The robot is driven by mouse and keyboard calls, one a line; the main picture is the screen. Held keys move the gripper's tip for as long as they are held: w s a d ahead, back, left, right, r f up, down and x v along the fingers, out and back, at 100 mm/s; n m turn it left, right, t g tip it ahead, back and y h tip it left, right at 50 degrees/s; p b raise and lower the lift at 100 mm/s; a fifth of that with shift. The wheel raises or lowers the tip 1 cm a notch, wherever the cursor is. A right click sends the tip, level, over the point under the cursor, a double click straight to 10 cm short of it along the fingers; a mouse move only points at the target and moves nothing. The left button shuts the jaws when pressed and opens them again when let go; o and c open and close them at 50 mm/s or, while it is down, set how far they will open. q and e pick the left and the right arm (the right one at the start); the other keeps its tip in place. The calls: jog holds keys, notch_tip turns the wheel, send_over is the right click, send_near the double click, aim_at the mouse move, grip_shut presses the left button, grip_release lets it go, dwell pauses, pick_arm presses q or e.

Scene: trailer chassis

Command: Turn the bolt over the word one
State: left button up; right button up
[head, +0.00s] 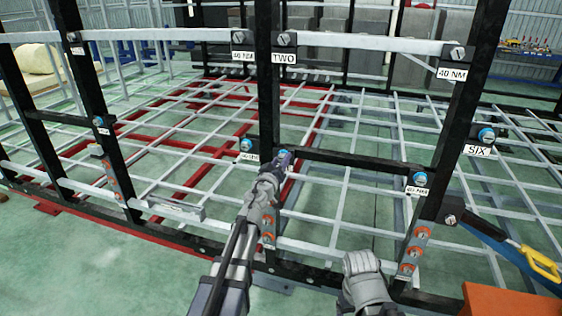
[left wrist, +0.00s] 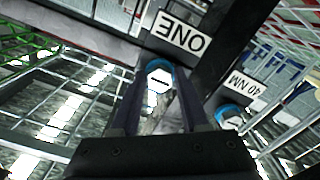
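The bolt of the word ONE, a pale head with a blue ring (left wrist: 158,79), shows in the left wrist view beside the white ONE label (left wrist: 180,33), which appears upside down there. My left gripper (left wrist: 160,85) is open, with one finger on each side of the bolt and gaps beside it. Whether the fingertips reach around the head or stop short is hard to tell. In the head view my left gripper (head: 283,158) is at the middle black post and hides this bolt and its label.
Another blue-ringed bolt (head: 246,144) sits just left of the gripper; its label (left wrist: 251,89) reads 40 NM in the wrist view. The TWO label (head: 284,58) is higher on the same post. Black posts and pale rails surround the arm. A yellow-handled tool (head: 540,263) is at right.

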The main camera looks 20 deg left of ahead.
pick_arm(q)
grip_shut()
dwell(0.4)
